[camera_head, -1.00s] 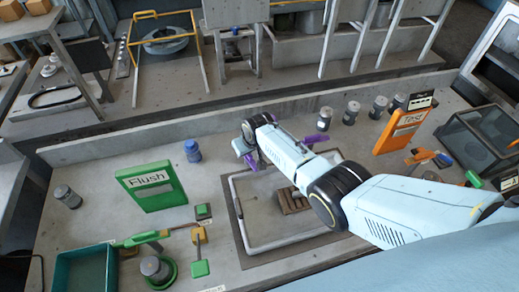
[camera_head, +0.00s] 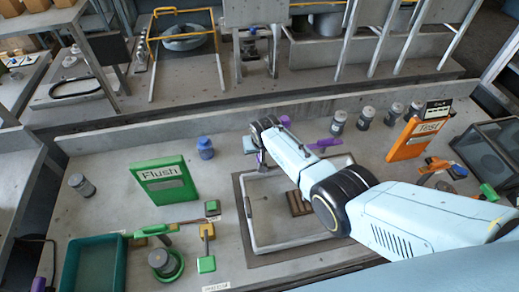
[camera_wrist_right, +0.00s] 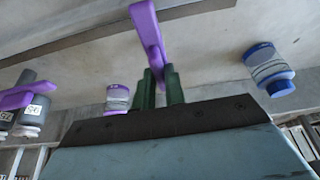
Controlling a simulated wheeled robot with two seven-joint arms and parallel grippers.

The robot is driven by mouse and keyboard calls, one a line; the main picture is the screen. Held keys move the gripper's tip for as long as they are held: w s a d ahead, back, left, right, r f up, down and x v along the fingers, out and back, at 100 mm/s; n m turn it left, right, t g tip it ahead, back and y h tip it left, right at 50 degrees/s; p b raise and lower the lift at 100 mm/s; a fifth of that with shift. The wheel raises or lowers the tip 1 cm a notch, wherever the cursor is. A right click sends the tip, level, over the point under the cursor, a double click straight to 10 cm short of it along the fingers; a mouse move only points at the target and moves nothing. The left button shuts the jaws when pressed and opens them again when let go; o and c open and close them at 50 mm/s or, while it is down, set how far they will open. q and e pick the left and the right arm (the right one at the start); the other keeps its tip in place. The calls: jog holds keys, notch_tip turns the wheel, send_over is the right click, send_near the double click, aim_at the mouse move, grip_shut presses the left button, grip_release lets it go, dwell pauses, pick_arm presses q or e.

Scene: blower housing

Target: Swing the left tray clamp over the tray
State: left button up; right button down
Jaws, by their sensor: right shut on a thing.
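The tray (camera_head: 251,219) is a pale rectangular frame on a dark plate on the grey bench, with a brown ribbed block (camera_head: 298,203) inside. My right arm reaches across it to its far left corner. The left tray clamp is purple; a bit of it (camera_head: 261,158) shows beside the right gripper in the head view. In the right wrist view, the green fingers of my right gripper (camera_wrist_right: 160,85) are shut on the purple clamp (camera_wrist_right: 148,35). Another purple clamp (camera_head: 325,143) lies behind the arm and also shows in the wrist view (camera_wrist_right: 22,97). My left gripper is not in view.
A blue-capped jar (camera_head: 205,148) and the green Flush sign (camera_head: 164,182) stand left of the tray. Several grey jars (camera_head: 366,117) and the orange Test sign (camera_head: 418,131) stand right. A green bin (camera_head: 95,265) is at the front left.

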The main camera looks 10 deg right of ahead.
jog(key=c, duration=1.5)
grip_release()
jog(key=shift+o, duration=0.2)
jog(key=shift+s+r+p, duration=0.25)
jog(key=shift+r+p, duration=0.25)
jog(key=shift+r, duration=0.15)
jog(key=p+v, duration=0.4)
jog(key=v, duration=0.8)
jog(key=shift+s, duration=0.1)
